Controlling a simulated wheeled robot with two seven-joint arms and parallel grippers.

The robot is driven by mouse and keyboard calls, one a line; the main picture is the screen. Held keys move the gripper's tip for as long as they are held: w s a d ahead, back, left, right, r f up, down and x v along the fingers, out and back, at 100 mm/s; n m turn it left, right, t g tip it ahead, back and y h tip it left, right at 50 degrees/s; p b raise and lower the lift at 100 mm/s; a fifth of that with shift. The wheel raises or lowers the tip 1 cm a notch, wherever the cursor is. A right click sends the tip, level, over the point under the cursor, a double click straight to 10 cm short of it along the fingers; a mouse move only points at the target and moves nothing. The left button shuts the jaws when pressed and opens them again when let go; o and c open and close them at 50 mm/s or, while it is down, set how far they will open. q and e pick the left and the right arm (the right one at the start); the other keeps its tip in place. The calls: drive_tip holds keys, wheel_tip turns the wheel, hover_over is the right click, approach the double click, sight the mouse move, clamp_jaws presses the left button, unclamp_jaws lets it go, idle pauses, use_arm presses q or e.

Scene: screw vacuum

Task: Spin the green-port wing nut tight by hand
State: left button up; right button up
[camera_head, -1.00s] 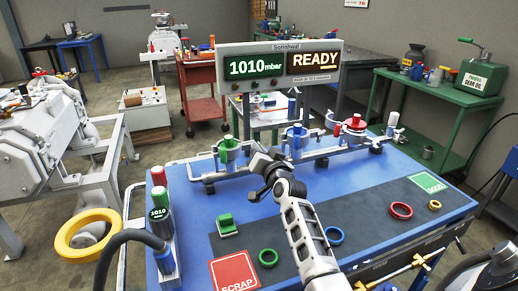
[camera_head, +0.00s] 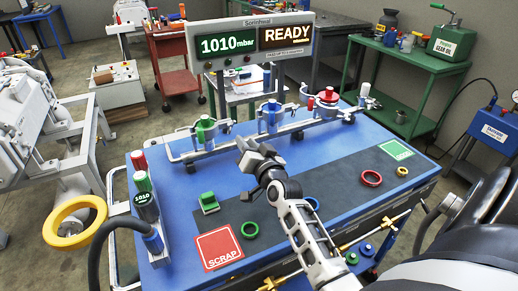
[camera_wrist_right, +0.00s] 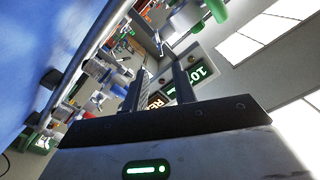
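The green port (camera_head: 205,130) stands on the left end of the pipe manifold at the back of the blue table. Its wing nut is too small to make out in the head view. My right gripper (camera_head: 248,152) is in front of and to the right of that port, apart from it. In the right wrist view my right gripper (camera_wrist_right: 160,78) shows two dark fingers with an empty gap between them. A green part (camera_wrist_right: 217,10) at the top of that view lies beyond the fingers; I cannot tell whether it belongs to the green port. My left gripper is not in view.
The blue port (camera_head: 270,115) and red port (camera_head: 327,98) follow along the manifold. A display (camera_head: 250,45) behind reads 1010 mbar and READY. On the table are a green block (camera_head: 209,203), green ring (camera_head: 250,230), red ring (camera_head: 371,178) and red SCRAP square (camera_head: 219,248).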

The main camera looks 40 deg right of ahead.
drive_tip(key=v, duration=0.7)
drive_tip(key=shift+s, duration=0.25)
